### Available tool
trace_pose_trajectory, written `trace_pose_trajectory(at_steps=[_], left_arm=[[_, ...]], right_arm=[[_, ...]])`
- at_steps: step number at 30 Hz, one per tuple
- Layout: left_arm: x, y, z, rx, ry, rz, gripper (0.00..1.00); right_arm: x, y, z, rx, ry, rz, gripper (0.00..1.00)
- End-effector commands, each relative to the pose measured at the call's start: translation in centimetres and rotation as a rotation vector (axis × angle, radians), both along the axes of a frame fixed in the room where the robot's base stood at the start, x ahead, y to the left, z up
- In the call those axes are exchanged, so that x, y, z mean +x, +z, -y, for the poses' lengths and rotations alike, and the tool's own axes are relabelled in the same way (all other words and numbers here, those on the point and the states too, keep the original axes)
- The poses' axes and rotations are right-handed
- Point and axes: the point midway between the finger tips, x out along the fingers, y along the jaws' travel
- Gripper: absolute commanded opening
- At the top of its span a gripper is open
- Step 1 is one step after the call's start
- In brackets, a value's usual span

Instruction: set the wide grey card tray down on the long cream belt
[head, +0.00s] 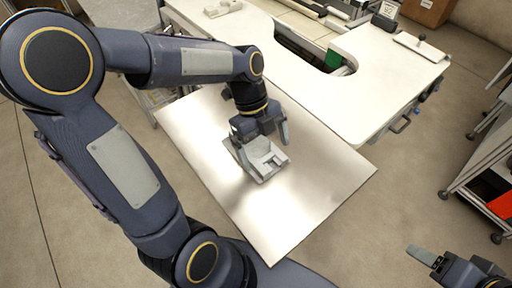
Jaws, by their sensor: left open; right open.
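The wide grey card tray (264,161) rests on a shiny metal tabletop (300,205) in the middle of the head view. My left gripper (262,140) is open, right over the tray, with one finger at its left side and one near its right back corner. Whether the fingers touch it I cannot tell, and the gripper hides the tray's back part. A cream strip, seemingly the long cream belt (303,28), lies at the top behind the white table. My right gripper (425,262) is open at the bottom right, far from the tray, and partly out of view.
A white table (325,101) with a curved cut-out stands behind the metal tabletop. A green block (333,57) shows in the cut-out, and a flat white plate with a knob (419,46) lies at the right. A cart (490,165) stands at the right edge. The metal tabletop's front right is clear.

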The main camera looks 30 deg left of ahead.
Motion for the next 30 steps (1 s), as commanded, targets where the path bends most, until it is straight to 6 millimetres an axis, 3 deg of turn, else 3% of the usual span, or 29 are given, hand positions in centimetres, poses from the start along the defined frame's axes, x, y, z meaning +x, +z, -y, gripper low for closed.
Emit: trace_pose_trajectory(at_steps=[4, 12, 24, 30], left_arm=[[-0.3, -1.5, 0.6, 0.000, -0.001, -0.002, 0.98], [-0.3, -1.7, 0.7, 0.000, 0.001, 0.000, 0.98], [-0.3, -1.7, 0.6, 0.000, 0.002, 0.000, 0.46], [-0.3, -1.7, 0.6, 0.000, 0.003, 0.001, 0.45]], right_arm=[[0.0, 0.1, 0.0, 0.000, 0.000, 0.000, 0.61], [0.0, 0.1, 0.0, 0.000, 0.000, 0.000, 0.61], [0.0, 0.1, 0.0, 0.000, 0.000, 0.000, 0.61], [0.0, 0.1, 0.0, 0.000, 0.000, 0.000, 0.61]])
